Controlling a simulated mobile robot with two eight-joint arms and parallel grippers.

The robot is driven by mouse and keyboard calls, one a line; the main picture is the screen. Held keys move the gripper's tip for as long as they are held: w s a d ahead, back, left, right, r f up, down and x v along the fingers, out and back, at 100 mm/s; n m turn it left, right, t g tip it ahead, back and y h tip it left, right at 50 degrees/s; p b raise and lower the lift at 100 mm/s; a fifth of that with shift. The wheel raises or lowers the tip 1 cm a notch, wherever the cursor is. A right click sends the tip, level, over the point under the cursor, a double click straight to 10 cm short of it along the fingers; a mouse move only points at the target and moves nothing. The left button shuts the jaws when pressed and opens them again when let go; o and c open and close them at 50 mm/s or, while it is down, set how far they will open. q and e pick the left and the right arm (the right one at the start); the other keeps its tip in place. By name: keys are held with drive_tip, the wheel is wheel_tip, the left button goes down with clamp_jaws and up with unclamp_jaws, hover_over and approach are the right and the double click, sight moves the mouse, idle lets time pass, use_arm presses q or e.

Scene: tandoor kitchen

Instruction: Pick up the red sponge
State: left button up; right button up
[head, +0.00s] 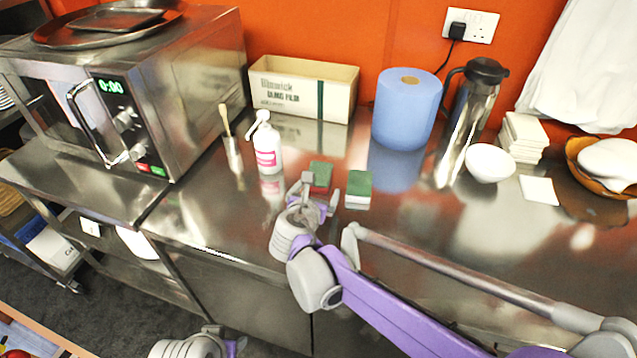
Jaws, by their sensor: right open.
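The red sponge (321,174) has a green scouring top and a red body. It lies on the steel counter (440,235), left of a second sponge (359,187) with a green top and a whitish body. My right gripper (320,192) is open at the near side of the red sponge. Its fingers cover the sponge's lower part, and I cannot tell whether they touch it. My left gripper (232,343) is at the bottom edge, low in front of the counter. It is partly cut off, so its jaws are unclear.
A white pump bottle (267,148) and a cup with a brush (232,155) stand left of the sponges. Behind are a cling film box (300,88) and a blue paper roll (407,108). A steel flask (470,120) and white bowl (489,163) stand right. A microwave (190,85) is left.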

sight(319, 172)
drive_tip(key=shift+w+a+f+n+t, duration=0.25)
drive_tip(key=shift+w+a+n+t, duration=0.15)
drive_tip(key=shift+w+a+n, duration=0.45)
drive_tip(key=x, duration=0.4)
drive_tip(key=shift+d, duration=0.1)
drive_tip(key=shift+x, duration=2.95)
drive_tip(key=shift+d+r, duration=0.1)
drive_tip(key=shift+r, duration=0.15)
drive_tip(key=c, duration=1.1)
drive_tip(key=shift+c, duration=0.2)
